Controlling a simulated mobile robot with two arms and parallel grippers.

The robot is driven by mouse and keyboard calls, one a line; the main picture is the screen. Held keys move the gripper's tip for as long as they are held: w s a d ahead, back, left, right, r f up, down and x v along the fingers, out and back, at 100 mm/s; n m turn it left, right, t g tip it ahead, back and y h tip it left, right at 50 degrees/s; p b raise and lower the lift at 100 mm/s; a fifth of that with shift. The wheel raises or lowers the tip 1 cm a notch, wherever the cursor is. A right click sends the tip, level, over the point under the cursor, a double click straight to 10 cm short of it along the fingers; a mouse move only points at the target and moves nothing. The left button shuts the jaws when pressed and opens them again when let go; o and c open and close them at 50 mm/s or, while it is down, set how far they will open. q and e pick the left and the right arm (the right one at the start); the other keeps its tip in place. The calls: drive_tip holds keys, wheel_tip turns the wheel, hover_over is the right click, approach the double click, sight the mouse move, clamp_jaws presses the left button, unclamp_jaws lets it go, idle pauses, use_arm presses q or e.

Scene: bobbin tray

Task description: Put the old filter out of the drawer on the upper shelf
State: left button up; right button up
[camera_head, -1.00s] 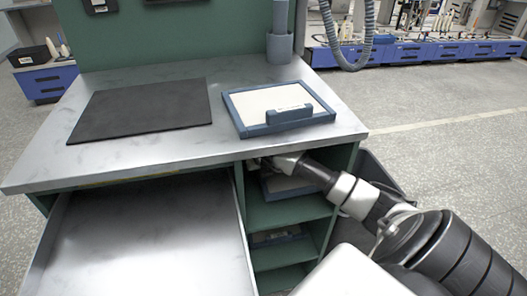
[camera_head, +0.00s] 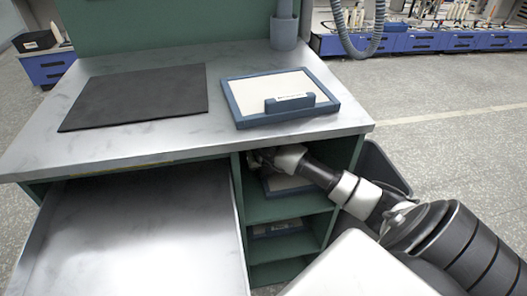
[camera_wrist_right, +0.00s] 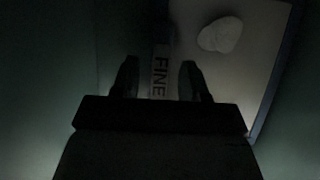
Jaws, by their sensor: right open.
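A filter (camera_wrist_right: 238,75) with a blue frame, pale face and round grey blotch lies on the upper shelf under the tabletop. Its label (camera_wrist_right: 160,75) reading "FINE" shows between the fingers of my right gripper (camera_wrist_right: 157,77) in the dark right wrist view. That gripper is open, and I cannot tell if it touches the filter. In the head view the filter (camera_head: 288,184) is partly hidden by my right arm, which reaches into the upper shelf (camera_head: 290,208). The drawer (camera_head: 140,235) is pulled out, and its visible floor is bare. My left gripper is out of view.
Another blue-framed filter (camera_head: 268,88) with a clean white face and handle lies on the tabletop (camera_head: 225,60), beside a black mat (camera_head: 135,97). A further filter (camera_head: 277,229) lies on the lower shelf. A dark bin (camera_head: 385,170) stands right of the cabinet.

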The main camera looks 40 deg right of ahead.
drive_tip(key=shift+r, duration=0.15)
drive_tip(key=p+v, duration=0.1)
drive_tip(key=v, duration=0.1)
drive_tip(key=shift+r, duration=0.35)
drive_tip(key=s+a, duration=0.2)
drive_tip(key=s, duration=0.1)
drive_tip(key=s+a, duration=0.2)
drive_tip(key=s, duration=0.2)
drive_tip(key=s+a+p, duration=0.1)
drive_tip(key=s+a, duration=0.1)
drive_tip(key=s, duration=0.2)
